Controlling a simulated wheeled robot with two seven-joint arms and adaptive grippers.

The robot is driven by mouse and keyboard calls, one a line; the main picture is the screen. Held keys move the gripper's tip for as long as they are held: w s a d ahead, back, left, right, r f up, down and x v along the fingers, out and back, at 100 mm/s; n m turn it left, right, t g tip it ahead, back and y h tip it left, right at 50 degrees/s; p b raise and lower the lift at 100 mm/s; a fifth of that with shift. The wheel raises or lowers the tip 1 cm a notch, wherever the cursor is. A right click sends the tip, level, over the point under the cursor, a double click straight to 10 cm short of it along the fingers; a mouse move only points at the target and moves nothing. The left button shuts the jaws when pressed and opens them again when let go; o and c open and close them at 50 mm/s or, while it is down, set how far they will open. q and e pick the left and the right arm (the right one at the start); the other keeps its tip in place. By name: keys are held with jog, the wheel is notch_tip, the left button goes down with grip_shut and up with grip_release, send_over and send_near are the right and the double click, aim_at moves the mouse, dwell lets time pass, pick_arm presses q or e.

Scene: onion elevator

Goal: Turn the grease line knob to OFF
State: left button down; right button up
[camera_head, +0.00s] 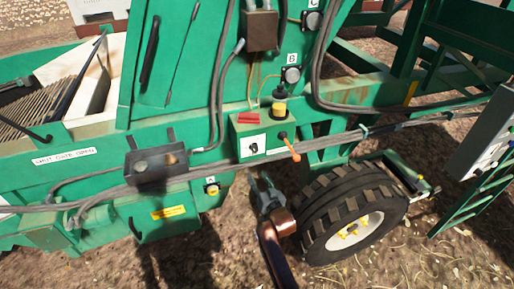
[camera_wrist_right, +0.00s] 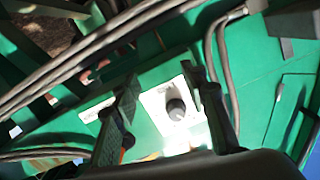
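A small dark knob (camera_head: 253,148) sits on a white plate on the front of a green control box (camera_head: 239,130); its label is too small to read. My right gripper (camera_head: 265,190) is below this box, with its fingers toward the panel. In the right wrist view, the round knob (camera_wrist_right: 176,110) on its white plate shows between the two spread fingers of my right gripper (camera_wrist_right: 165,88). The fingers are open, and I see no clear contact with the knob. My left gripper is not in view.
An orange-tipped lever (camera_head: 290,147) is just right of the knob. A yellow button (camera_head: 279,109) and a red piece (camera_head: 248,118) are on top of the box. Hoses (camera_head: 330,140) run across below it. A large tyre (camera_head: 350,212) stands close right of my right gripper.

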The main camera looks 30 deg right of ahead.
jog(key=m+t+h, duration=0.1)
send_near(256, 150)
jog(key=w, duration=0.2)
jog(key=x, duration=0.7)
jog(key=shift+w+d+p, duration=0.2)
jog(key=shift+w+p, duration=0.05)
jog(key=shift+p, duration=0.05)
jog(key=shift+c, duration=0.3)
grip_shut()
